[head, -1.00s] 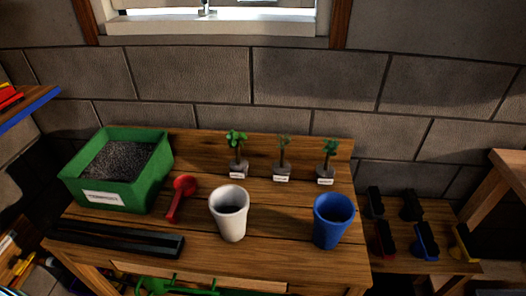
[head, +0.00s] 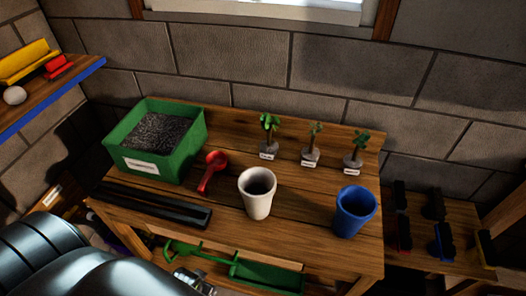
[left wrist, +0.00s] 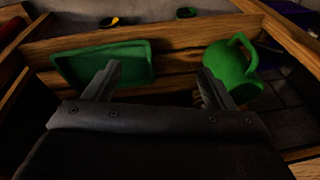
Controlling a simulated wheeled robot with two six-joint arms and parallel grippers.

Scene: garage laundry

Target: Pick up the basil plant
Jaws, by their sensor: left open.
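Three small potted plants stand in a row along the back of the wooden workbench: a left plant (head: 269,128), a middle plant (head: 313,142) and a right plant (head: 356,147). Each has a small white label at its base. The labels are too small to read, so I cannot tell which is basil. My left gripper (left wrist: 155,82) is open and empty in the left wrist view, away from the plants, which that view does not show. My right gripper is not in view.
A green soil box (head: 190,158), red scoop (head: 209,176), white cup (head: 257,196), blue cup (head: 353,213) and black tray (head: 150,205) are on the bench. In the left wrist view, a green tray (left wrist: 105,66) and green watering can (left wrist: 228,68) lie beyond my fingers.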

